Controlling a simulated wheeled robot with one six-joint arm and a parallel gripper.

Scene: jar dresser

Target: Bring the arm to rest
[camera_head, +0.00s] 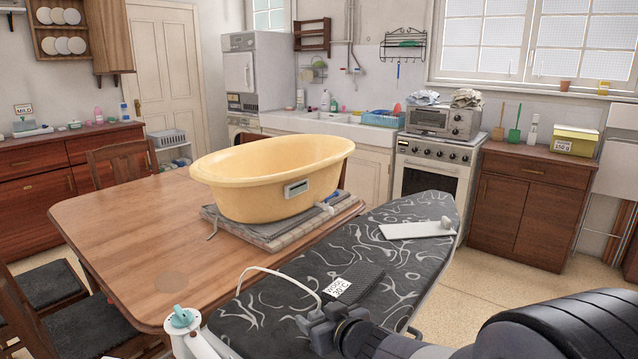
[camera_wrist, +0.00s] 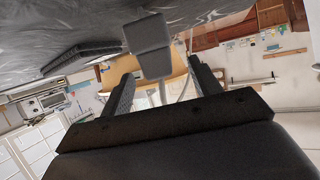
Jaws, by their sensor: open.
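My gripper (camera_head: 322,322) is low in the head view, just in front of the near edge of the ironing board (camera_head: 300,300). It is close to a small white label reading WOOL 30°C (camera_head: 338,287) and a dark folded cloth (camera_head: 358,282). In the wrist view my gripper (camera_wrist: 160,72) shows two fingers spread apart. I see nothing held between the fingers. My arm reaches in from the lower right.
A white object with a teal knob (camera_head: 182,318) stands at the board's near left end. A white plate-like piece (camera_head: 415,230) lies on the board. Open floor (camera_head: 500,290) is on the right.

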